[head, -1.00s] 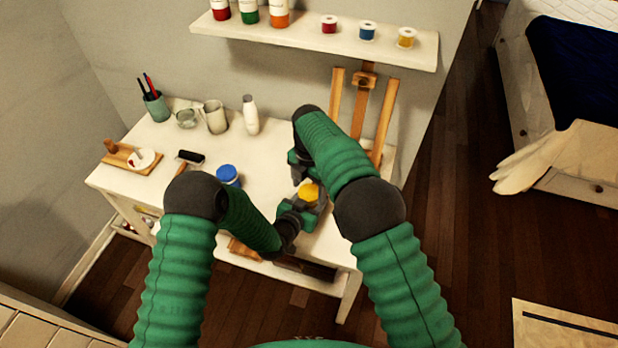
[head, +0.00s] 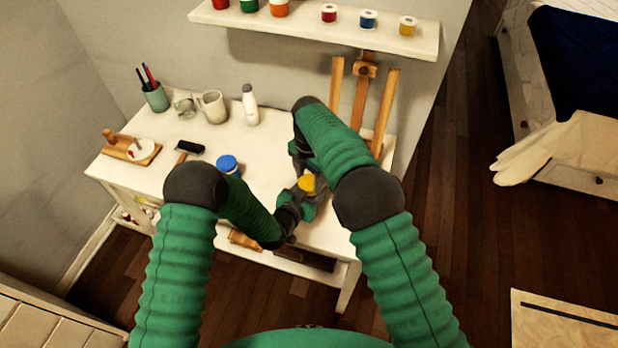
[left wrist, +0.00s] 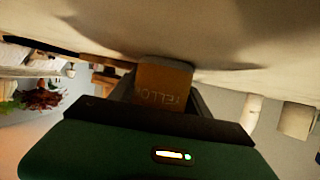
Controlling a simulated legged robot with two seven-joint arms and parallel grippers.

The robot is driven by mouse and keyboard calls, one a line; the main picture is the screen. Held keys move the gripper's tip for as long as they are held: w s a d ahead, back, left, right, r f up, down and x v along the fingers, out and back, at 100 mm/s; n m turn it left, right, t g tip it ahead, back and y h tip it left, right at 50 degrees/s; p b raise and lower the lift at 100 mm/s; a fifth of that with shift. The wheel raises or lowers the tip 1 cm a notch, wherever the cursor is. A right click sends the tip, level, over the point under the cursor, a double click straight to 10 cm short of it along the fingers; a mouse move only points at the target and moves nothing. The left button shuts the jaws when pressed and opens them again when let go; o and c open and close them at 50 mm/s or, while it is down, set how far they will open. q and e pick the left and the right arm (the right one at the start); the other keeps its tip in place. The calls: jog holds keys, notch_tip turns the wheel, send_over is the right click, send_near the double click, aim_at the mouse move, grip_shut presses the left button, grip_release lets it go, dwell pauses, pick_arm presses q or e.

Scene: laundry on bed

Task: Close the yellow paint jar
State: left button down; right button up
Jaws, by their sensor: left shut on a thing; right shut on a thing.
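In the head view a yellow lid (head: 307,183) shows at the place where both grippers meet, over the table's front right. My left gripper (head: 298,200) is shut on the jar from the front left. My right gripper (head: 306,180) comes down from above and behind and is shut on the yellow lid. The grippers hide most of the jar, so I cannot tell whether the lid is seated on it.
A blue-lidded jar (head: 228,164) stands left of the grippers on the white table (head: 262,180). An easel (head: 362,95) stands behind, under a shelf (head: 310,28) with paint jars.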

jog(key=m, duration=0.6)
jog(key=shift+a, duration=0.1)
jog(key=o, duration=1.3)
jog(key=shift+o, duration=1.3)
jog(key=shift+s, duration=0.1)
jog(key=shift+r, duration=2.3)
